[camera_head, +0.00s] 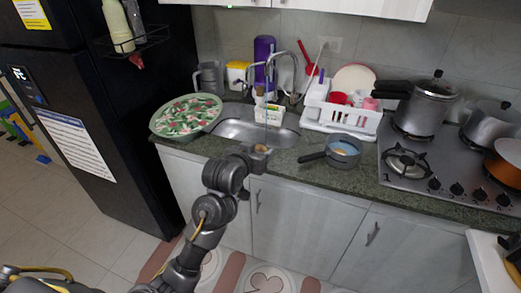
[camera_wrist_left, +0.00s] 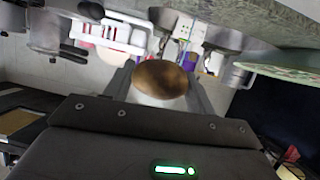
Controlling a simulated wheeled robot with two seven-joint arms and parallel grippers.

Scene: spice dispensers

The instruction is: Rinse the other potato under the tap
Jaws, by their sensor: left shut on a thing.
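My left gripper (camera_head: 258,152) is shut on a brown potato (camera_wrist_left: 160,80), which sits between the two fingers in the left wrist view. In the head view this potato (camera_head: 262,148) is small and partly hidden, at the front edge of the sink (camera_head: 235,130). The curved metal tap (camera_head: 284,56) rises behind the sink. A thin bluish vertical streak, like running water, hangs from its spout down toward the potato; I cannot tell if it touches it. My right gripper is not in view.
A round patterned tray (camera_head: 187,114) lies left of the sink. A white dish rack (camera_head: 340,118) stands behind the pot. The stove (camera_head: 440,165) with a pressure cooker (camera_head: 425,105) is at the right. A sponge holder, bottles and jug line the back wall.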

